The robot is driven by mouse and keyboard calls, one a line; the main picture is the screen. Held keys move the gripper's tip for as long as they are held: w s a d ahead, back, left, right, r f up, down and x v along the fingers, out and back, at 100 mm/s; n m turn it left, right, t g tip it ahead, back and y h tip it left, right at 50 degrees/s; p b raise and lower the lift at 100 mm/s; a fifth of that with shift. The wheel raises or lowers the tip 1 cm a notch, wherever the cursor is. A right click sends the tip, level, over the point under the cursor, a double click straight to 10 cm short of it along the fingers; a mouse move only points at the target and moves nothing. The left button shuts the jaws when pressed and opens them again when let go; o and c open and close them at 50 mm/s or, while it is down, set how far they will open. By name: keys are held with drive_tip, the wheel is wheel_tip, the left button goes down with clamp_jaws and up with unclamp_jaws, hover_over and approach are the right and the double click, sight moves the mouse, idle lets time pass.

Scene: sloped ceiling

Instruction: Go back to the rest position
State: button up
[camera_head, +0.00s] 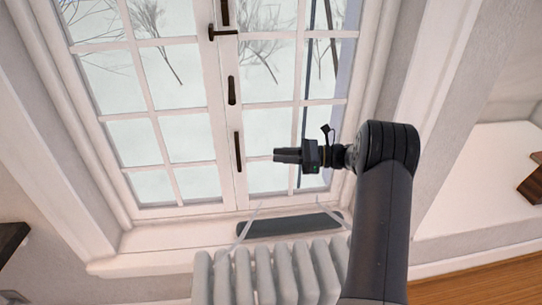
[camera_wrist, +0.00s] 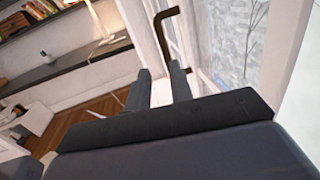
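My gripper (camera_head: 276,156) is held in front of the window (camera_head: 190,130), pointing left in the head view, with my dark arm reaching up from below. In the wrist view its two grey fingers (camera_wrist: 160,88) stand apart with a narrow gap and nothing between them. A dark window handle (camera_wrist: 165,30) shows just beyond the fingertips there. I cannot tell whether the fingers touch it. In the head view the window has dark handles and fittings, one (camera_head: 238,151) left of the gripper.
A white radiator (camera_head: 270,275) stands below the window, with a dark flat object (camera_head: 290,224) on the sill above it. In the wrist view a dark shelf (camera_wrist: 60,70) with items above it runs along the wall. Wooden floor (camera_wrist: 90,112) shows beneath.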

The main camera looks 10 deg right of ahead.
sight(239, 153)
idle(0.4)
drive_tip(key=a, duration=0.3)
drive_tip(key=w+a+p, duration=0.1)
drive_tip(key=a, duration=0.3)
drive_tip(key=w+a, duration=0.1)
drive_tip(key=a, duration=0.2)
drive_tip(key=shift+a+r, duration=0.1)
drive_tip(key=shift+a, duration=0.15)
drive_tip(key=shift+w+a+t, duration=0.2)
drive_tip(key=shift+w+t, duration=0.1)
drive_tip(key=shift+w, duration=0.3)
